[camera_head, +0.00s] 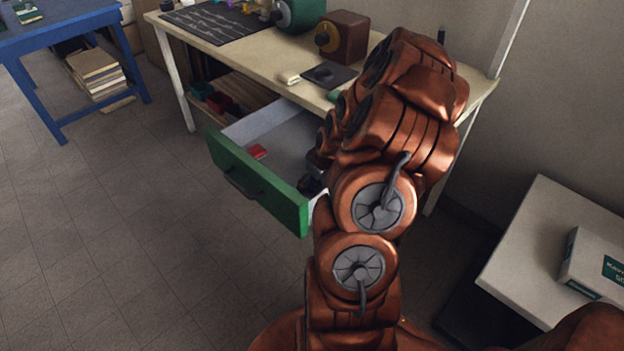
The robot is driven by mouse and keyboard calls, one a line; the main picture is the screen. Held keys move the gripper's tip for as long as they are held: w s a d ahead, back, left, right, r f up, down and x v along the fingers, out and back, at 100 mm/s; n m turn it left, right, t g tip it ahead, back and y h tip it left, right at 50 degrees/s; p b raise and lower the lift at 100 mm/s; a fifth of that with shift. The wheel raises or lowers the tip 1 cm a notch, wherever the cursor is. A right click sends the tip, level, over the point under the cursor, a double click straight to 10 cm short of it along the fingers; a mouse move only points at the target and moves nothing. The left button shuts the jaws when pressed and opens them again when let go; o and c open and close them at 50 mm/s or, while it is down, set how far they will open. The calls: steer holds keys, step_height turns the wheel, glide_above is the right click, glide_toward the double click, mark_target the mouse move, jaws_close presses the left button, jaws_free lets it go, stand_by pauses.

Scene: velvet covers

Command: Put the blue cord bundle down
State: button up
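I cannot identify the blue cord bundle anywhere. An open drawer with a green front (258,187) juts out below the cream workbench (250,48). A small red item (257,152) lies inside the drawer. My arm covers part of the drawer's right side.
On the bench are a dark mat (215,22), a green machine (297,14), a brown box (342,37) and a black pad (329,75). A blue table (60,35) stands at left. A white cabinet (545,240) with a box (597,265) is at right. The left floor is clear.

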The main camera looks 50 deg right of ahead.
steer(key=v, duration=1.1)
steer(key=s+a+r+n+g+y, duration=0.1)
steer(key=s+a+r+g, duration=0.15)
steer(key=a, duration=0.85)
steer(key=s+a+r+g, duration=0.2)
steer(key=a+r, duration=0.2)
steer(key=a, duration=0.7)
steer(key=s+a+r+g, duration=0.1)
steer(key=s+a, duration=0.4)
steer(key=s, duration=0.2)
steer(key=s+a+r+g+h, duration=0.1)
steer(key=s+a+r+g, duration=0.1)
steer(key=s+a, duration=0.3)
steer(key=s, duration=0.3)
steer(key=shift+a+r+m, duration=0.2)
steer(key=shift+r+m, duration=0.05)
steer(key=shift+m, duration=0.15)
steer(key=shift+s, duration=0.1)
